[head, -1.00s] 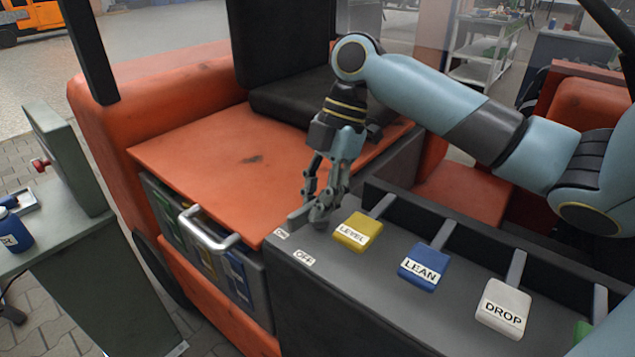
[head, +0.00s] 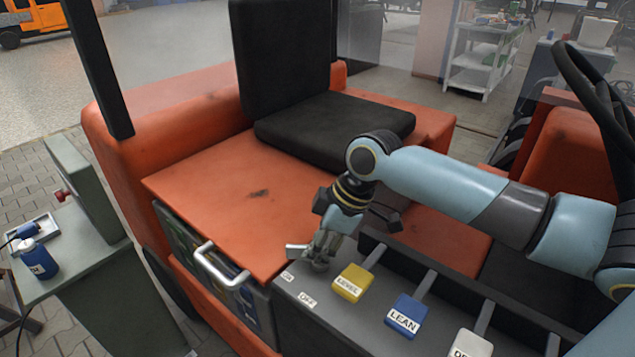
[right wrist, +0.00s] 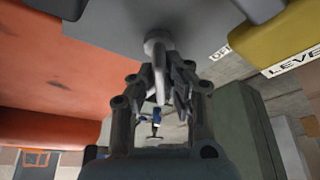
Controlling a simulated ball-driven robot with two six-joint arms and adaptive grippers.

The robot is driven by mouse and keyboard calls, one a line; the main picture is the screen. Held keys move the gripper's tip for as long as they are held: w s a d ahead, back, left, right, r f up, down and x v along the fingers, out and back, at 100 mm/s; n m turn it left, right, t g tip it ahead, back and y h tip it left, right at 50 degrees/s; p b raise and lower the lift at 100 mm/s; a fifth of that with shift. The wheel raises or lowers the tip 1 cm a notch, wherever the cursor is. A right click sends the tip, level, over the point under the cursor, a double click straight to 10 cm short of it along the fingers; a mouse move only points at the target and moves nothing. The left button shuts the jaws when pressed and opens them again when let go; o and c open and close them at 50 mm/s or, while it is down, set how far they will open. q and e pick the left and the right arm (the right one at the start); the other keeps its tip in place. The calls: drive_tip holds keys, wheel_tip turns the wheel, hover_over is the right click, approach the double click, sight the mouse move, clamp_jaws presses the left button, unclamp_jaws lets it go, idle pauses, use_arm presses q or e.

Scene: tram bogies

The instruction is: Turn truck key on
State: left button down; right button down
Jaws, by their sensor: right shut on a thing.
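The truck key (head: 296,251), a grey piece with a flat handle, is on the dark console's left end, behind the small ON label (head: 287,277) and the OFF label (head: 307,299). My right gripper (head: 318,263) is shut on it, with the fingers coming down from above. In the right wrist view the key's round grey part (right wrist: 158,42) shows at the tips of my right gripper (right wrist: 162,75). The fingers hide part of the key, so its exact angle is hard to tell. My left gripper is not in view.
Yellow LEVEL (head: 352,283), blue LEAN (head: 407,316) and white DROP (head: 472,345) levers stand right of the key on the console (head: 335,315). An orange deck (head: 235,200) and black seat (head: 335,128) lie behind. A steering wheel (head: 590,90) is at the far right.

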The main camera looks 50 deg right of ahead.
drive_tip(key=shift+w+r+m+p, duration=0.1)
drive_tip(key=shift+m+p, duration=0.4)
drive_tip(key=shift+p, duration=0.05)
drive_tip(key=c, duration=1.4)
unclamp_jaws()
drive_tip(key=shift+o, duration=0.2)
drive_tip(key=v, duration=1.2)
drive_tip(key=shift+s, duration=0.2)
drive_tip(key=shift+a, duration=0.15)
